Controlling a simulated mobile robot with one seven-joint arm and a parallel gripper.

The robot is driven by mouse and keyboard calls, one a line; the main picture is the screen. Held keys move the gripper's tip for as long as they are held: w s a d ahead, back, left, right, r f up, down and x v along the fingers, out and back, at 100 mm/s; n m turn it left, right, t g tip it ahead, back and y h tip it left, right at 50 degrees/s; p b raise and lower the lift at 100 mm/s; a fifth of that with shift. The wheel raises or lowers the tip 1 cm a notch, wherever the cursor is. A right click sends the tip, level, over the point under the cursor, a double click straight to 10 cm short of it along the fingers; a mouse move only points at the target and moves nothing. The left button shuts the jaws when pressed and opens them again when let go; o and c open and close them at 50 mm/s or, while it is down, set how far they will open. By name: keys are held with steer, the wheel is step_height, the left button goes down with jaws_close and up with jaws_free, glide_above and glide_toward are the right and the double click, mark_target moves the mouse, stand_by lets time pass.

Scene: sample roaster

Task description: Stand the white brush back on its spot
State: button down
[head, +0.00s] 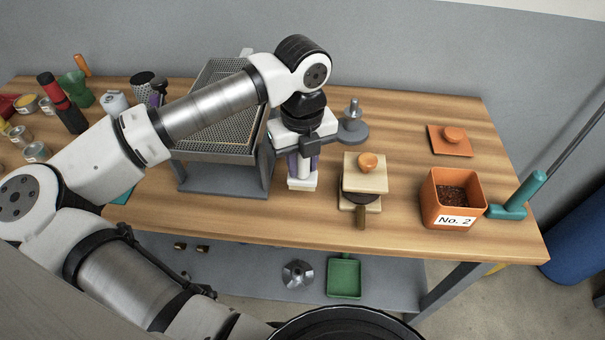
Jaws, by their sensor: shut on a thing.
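My gripper (303,166) points down over the table, just right of the grey mesh tray stand. It is shut on the white brush (302,184), whose pale lower end shows beneath the purple fingers. The brush looks upright. I cannot tell whether its lower end touches the table. The fingers and wrist hide its upper part. No marked spot for the brush is plain in this view.
A grey round-based metal piece (352,130) stands close behind right. A wooden block with an orange knob (366,180) is close on the right. An orange No. 2 bin (453,200) stands farther right. The mesh tray (215,132) is on the left.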

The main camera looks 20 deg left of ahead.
mark_target(302, 178)
steer(key=shift+f+p, duration=0.4)
steer(key=shift+f, duration=2.15)
steer(key=shift+f, duration=0.2)
steer(key=c, duration=1.1)
jaws_free()
steer(key=shift+r, duration=0.2)
steer(key=shift+r, duration=0.2)
step_height(302, 178, up, 12)
steer(key=shift+f+b, duration=0.2)
steer(key=shift+b, duration=0.75)
